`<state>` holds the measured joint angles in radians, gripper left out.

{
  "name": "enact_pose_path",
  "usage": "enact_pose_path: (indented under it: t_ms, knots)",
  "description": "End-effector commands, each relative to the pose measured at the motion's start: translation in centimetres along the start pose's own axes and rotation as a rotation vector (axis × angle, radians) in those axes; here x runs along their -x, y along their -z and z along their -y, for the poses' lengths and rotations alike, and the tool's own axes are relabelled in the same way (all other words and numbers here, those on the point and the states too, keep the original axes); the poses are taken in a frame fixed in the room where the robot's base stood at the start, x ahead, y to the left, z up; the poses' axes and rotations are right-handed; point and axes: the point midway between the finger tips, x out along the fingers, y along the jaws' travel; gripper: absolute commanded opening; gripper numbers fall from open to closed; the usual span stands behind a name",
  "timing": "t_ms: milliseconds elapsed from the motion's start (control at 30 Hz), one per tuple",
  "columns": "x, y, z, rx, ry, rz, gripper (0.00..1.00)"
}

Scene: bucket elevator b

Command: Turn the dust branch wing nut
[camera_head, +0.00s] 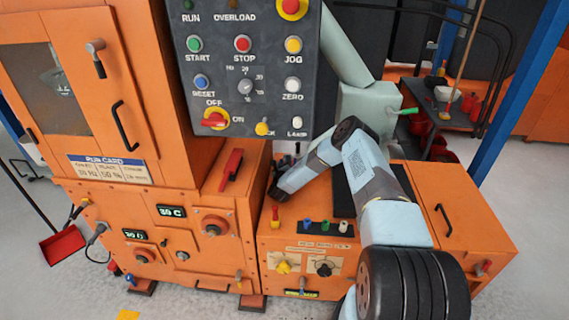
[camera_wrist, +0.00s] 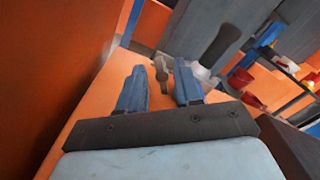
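My gripper (camera_wrist: 160,66) is open in the wrist view, with its two blue fingers apart. A small grey-brown upright piece (camera_wrist: 162,72) shows between and beyond the fingertips; it may be the dust branch wing nut, but its shape is too small to be sure. I cannot tell whether the fingers touch it. A pale round fitting with a dark lever (camera_wrist: 219,46) stands just right of it, in front of a grey housing (camera_wrist: 193,22).
The control panel (camera_head: 215,110) overhangs left of my arm. A tall orange cabinet wall (camera_wrist: 45,60) stands close on the left in the wrist view. A yellow knob (camera_head: 283,267) and a black knob (camera_head: 324,268) sit on the low cabinet's front. Red bins (camera_wrist: 240,78) stand at right.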

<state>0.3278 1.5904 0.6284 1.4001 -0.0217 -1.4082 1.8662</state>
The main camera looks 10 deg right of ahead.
Motion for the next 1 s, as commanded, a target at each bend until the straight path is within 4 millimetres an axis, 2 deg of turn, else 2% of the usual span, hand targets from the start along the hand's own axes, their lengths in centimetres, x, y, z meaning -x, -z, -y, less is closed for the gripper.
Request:
enact_pose_path:
  t_ms: [167,500,800,1000]
  knots:
    - [0.00,0.01,0.02,0.000,0.000,0.000,0.33]
    - [0.01,0.00,0.03,0.000,0.000,0.000,0.01]
    - [0.04,-0.03,-0.05,0.004,-0.001,0.001,0.00]
    - [0.06,-0.05,-0.16,0.103,-0.002,0.002,0.00]
